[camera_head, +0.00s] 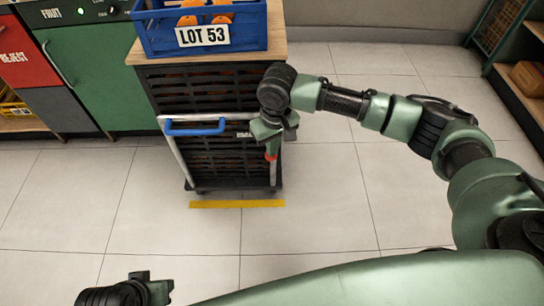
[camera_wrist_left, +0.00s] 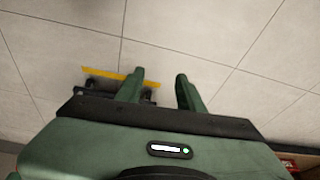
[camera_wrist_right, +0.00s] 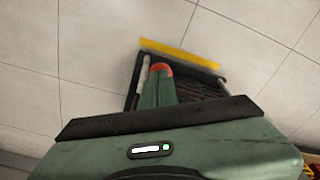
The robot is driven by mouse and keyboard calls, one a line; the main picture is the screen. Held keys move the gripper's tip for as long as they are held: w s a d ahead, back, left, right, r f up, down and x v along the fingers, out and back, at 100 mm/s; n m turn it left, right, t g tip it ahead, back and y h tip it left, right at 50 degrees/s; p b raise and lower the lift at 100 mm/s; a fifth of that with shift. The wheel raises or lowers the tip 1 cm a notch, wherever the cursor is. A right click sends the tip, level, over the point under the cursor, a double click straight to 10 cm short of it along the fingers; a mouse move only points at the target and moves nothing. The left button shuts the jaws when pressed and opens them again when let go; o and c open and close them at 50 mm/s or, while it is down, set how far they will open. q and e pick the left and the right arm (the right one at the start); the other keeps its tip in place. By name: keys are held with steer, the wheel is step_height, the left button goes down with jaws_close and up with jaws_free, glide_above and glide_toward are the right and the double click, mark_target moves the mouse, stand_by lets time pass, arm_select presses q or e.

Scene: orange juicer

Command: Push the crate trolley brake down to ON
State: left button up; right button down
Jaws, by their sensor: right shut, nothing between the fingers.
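The crate trolley (camera_head: 212,165) has dark slatted sides and a light metal frame, and stands on the tiled floor. A small red brake part (camera_head: 271,157) shows at its right front, just below my right gripper (camera_head: 268,138). In the right wrist view the red brake (camera_wrist_right: 162,68) appears at the tips of my right gripper (camera_wrist_right: 159,80), whose fingers are together and empty. I cannot tell whether they touch it, and the fingers partly hide it. My left gripper (camera_head: 152,288) is low at the left, away from the trolley; in the left wrist view its fingers (camera_wrist_left: 158,84) are apart and empty.
Cabinets (camera_head: 95,75) stand left and shelves (camera_head: 505,75) right. Floor between is clear.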

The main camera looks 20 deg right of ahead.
arm_select(q)
steer(key=shift+s+r+b, duration=0.2)
steer(key=shift+r+b, duration=0.15)
steer(key=shift+r, duration=0.35)
arm_select(e)
steer(key=shift+w+f, duration=0.1)
steer(key=shift+f, duration=0.4)
